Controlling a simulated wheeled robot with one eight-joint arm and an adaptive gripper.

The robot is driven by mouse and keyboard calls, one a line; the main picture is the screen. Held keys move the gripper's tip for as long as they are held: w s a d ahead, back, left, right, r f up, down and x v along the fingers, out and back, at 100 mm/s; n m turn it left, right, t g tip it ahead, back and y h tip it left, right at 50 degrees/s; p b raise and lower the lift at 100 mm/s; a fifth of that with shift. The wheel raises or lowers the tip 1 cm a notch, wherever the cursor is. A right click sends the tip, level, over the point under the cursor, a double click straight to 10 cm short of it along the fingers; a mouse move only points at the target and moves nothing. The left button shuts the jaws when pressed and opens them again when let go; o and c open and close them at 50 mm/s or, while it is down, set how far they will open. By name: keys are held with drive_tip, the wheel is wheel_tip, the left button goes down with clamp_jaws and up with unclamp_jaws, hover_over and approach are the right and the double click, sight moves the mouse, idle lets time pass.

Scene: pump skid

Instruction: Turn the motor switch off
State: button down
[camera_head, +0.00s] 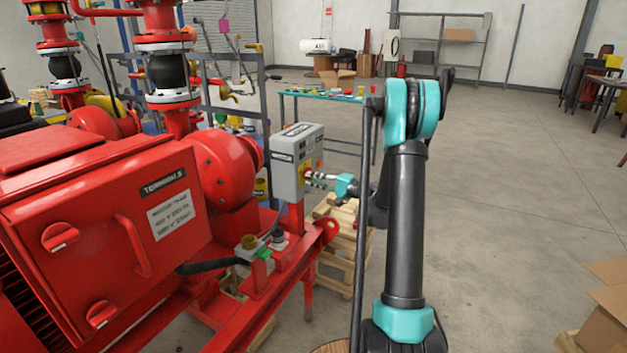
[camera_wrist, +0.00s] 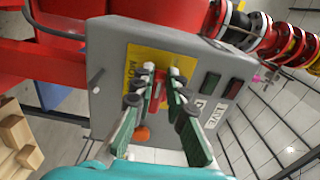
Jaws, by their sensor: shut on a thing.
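The grey motor switch box (camera_head: 289,165) stands on a red post beside the pump skid. In the wrist view the box (camera_wrist: 110,88) fills the middle and carries a yellow plate (camera_wrist: 148,60) with partly hidden lettering. The red motor switch handle (camera_wrist: 162,88) sits on that plate. My gripper (camera_wrist: 163,84) is shut on the red handle, with one finger on each side of it. The fingers hide parts of the handle and plate. In the head view my gripper (camera_head: 314,177) reaches the box's right face from the right; the handle is too small to make out there.
The red terminals box (camera_head: 105,215) and pump body fill the left. An orange button (camera_wrist: 141,133) and two dark square lamps (camera_wrist: 222,86) sit on the switch box near my fingers. A wooden pallet (camera_head: 340,235) lies below. Open floor (camera_head: 520,170) extends right.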

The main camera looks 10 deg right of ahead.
drive_tip(key=c, duration=1.5)
unclamp_jaws()
drive_tip(key=shift+c, duration=0.2)
drive_tip(key=shift+d, duration=0.1)
drive_tip(key=v, duration=1.2)
